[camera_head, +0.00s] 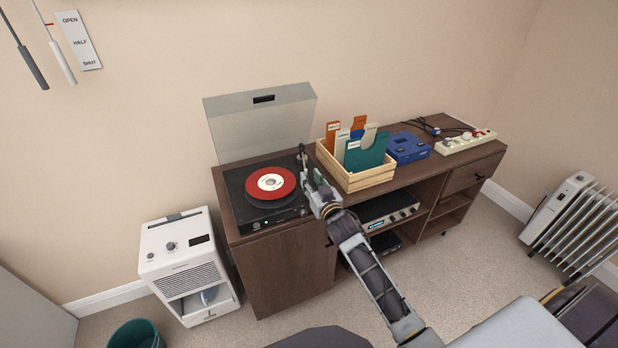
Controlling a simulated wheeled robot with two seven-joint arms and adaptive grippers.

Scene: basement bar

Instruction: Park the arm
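The turntable (243,215) stands at the left end of the brown sideboard with its clear lid (262,125) raised. A red record (285,190) with a white label lies on its platter. The tonearm (302,152) shows at the platter's right side as a short dark piece; the rest is hidden or too small to tell. My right gripper (309,181) is at the turntable's right edge, close to the tonearm. I cannot tell whether its fingers touch the tonearm or how far they are apart. My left gripper is not in view.
A wooden crate (368,181) of record sleeves stands just right of my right gripper. A blue device (408,148) and a power strip (466,141) are farther right on the sideboard (285,270). A white dehumidifier (187,262) stands on the floor at left, a radiator (575,225) at right.

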